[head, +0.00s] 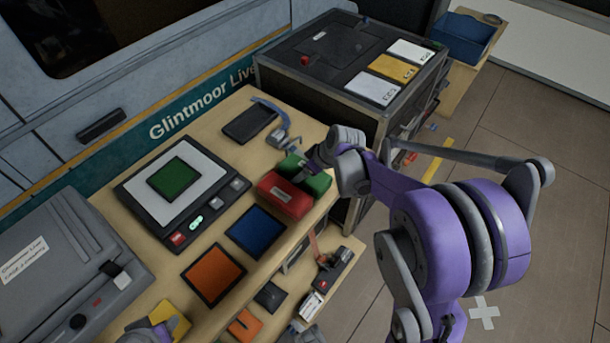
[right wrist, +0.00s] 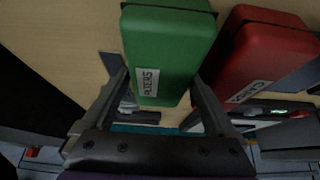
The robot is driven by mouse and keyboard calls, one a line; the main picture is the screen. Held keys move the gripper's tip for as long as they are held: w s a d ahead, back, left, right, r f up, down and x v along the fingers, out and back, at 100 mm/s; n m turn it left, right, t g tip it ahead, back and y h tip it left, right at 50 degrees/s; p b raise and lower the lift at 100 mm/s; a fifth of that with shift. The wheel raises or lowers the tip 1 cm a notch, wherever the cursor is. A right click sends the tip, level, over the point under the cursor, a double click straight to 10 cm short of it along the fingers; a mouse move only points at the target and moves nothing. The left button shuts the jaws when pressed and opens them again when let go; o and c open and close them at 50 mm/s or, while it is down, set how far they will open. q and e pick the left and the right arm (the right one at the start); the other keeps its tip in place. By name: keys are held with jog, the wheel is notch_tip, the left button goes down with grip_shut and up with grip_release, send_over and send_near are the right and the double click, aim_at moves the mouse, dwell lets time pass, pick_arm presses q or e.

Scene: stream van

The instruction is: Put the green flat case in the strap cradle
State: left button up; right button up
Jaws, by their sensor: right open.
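My right gripper (head: 308,168) is open, with one finger on each side of the green case in the right wrist view (right wrist: 158,85). I cannot tell whether the fingers touch it. A curved blue strap (head: 272,107) with grey parts lies behind the cases; I cannot tell for sure if it is the strap cradle. Part of my left arm shows at the bottom left by a yellow object (head: 178,318); its gripper is not clear.
The red case (right wrist: 262,50) sits close beside the right finger. A scale (head: 128,190) with a green square (head: 174,180) stands left. Blue (head: 256,231) and orange (head: 213,273) squares lie in front. A black equipment case (head: 320,60) stands behind my right arm.

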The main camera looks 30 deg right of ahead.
grip_shut()
dwell(0.5)
